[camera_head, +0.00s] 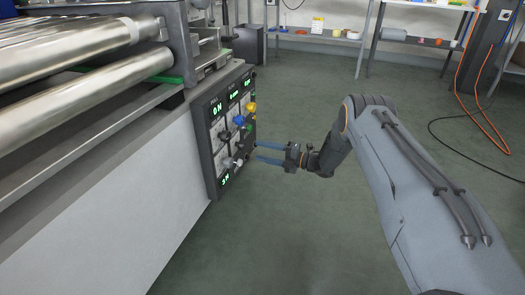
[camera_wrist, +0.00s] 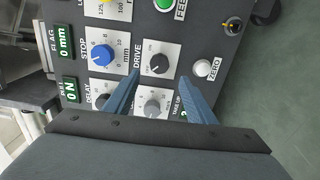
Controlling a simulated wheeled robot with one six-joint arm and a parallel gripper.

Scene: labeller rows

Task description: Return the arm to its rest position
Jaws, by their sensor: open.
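My gripper (camera_head: 258,153) is open, with its two blue fingers extended left toward the control panel (camera_head: 209,168) on the side of the machine. My arm reaches in from the right. In the wrist view, the tips of my gripper (camera_wrist: 160,70) stand on either side of the black DRIVE knob (camera_wrist: 159,63). I cannot tell whether they touch it or the panel. A grey knob (camera_wrist: 152,107) lies between the fingers lower down. A blue STOP knob (camera_wrist: 101,55) is to the left and a white ZERO button (camera_wrist: 202,68) to the right.
The machine with its metal rollers (camera_head: 75,45) fills the left side. The green floor (camera_head: 290,230) is open below and behind my gripper. A shelf (camera_head: 420,42) stands at the back, and an orange cable (camera_head: 470,65) hangs at the far right.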

